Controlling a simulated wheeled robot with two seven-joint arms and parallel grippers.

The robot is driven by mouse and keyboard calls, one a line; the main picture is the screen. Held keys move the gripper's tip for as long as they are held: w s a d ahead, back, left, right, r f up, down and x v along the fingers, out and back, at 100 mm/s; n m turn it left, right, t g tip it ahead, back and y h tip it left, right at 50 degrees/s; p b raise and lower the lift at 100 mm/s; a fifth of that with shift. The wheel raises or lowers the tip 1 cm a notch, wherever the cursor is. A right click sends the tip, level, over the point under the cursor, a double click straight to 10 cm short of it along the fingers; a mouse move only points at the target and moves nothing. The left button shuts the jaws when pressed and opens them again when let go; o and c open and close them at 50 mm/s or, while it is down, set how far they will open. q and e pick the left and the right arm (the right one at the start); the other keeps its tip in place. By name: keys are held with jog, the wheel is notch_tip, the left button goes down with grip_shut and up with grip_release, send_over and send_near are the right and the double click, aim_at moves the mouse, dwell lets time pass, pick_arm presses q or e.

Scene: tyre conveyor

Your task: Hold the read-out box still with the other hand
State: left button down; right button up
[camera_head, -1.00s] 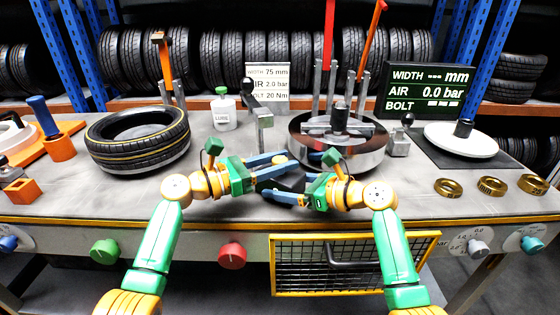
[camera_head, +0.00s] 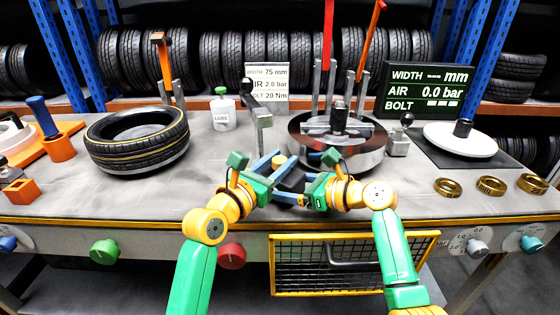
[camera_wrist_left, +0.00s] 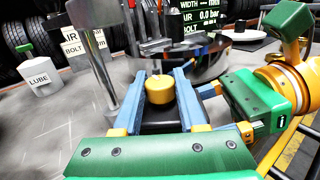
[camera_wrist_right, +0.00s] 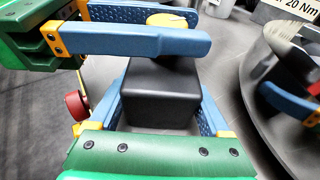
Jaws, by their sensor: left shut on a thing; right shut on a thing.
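The read-out box (camera_wrist_right: 160,95) is a small black box with rounded edges; a yellow round knob (camera_wrist_left: 160,88) sits on its top. In the head view the box (camera_head: 291,180) is partly hidden by my fingers, and the yellow knob (camera_head: 279,160) shows between the left fingertips. My right gripper (camera_head: 290,188) is shut on the box, with a blue finger on each side in the right wrist view. My left gripper (camera_head: 280,163) is shut on the yellow knob, above the box, and its blue fingers cross over the box in the right wrist view.
A round metal turntable (camera_head: 338,145) stands just behind the grippers, with a metal post (camera_head: 262,125) to its left. A tyre (camera_head: 138,138) lies at the left. A white disc (camera_head: 460,138) and brass rings (camera_head: 490,186) are at the right.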

pick_arm(q)
jog(key=shift+c, duration=2.2)
grip_release()
jog(key=v, duration=1.2)
